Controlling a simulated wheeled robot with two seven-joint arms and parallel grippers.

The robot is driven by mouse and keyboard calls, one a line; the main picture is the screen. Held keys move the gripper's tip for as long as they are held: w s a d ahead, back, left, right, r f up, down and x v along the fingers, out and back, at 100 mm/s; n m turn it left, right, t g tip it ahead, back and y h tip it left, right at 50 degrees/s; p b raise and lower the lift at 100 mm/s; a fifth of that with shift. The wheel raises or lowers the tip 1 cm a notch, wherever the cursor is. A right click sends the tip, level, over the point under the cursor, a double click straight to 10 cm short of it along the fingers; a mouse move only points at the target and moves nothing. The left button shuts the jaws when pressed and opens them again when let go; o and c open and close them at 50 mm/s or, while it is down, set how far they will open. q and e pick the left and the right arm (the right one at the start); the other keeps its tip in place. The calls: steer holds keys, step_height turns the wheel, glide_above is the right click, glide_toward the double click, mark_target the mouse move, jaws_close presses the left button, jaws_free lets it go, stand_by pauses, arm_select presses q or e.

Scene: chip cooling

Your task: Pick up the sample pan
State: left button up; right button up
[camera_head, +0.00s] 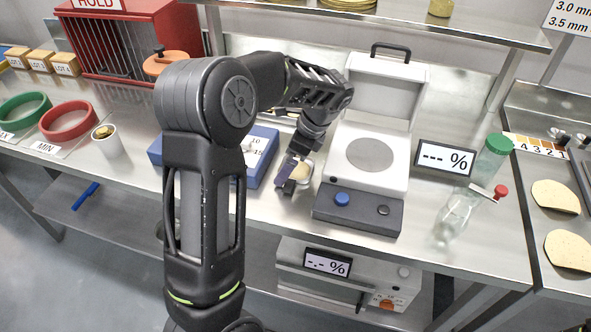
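The sample pan (305,175) looks like a small metal pan with something beige in it. It is on the steel counter, between a blue box and a white moisture-analyser-like device. My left gripper (290,180) is right at the pan and points down, covering its left part. The fingers hide the contact, so I cannot tell whether they are shut on the pan or only beside it. I also cannot tell whether the pan rests on the counter. My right gripper is not in view.
The white device (382,182) stands open right of the pan, and the blue box (262,160) is left. A percent display (445,158), a green-lidded jar (492,158) and a clear flask (455,212) stand farther right. A shelf (400,22) hangs above.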

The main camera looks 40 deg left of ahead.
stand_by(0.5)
arm_select(q)
steer(key=c, duration=1.4)
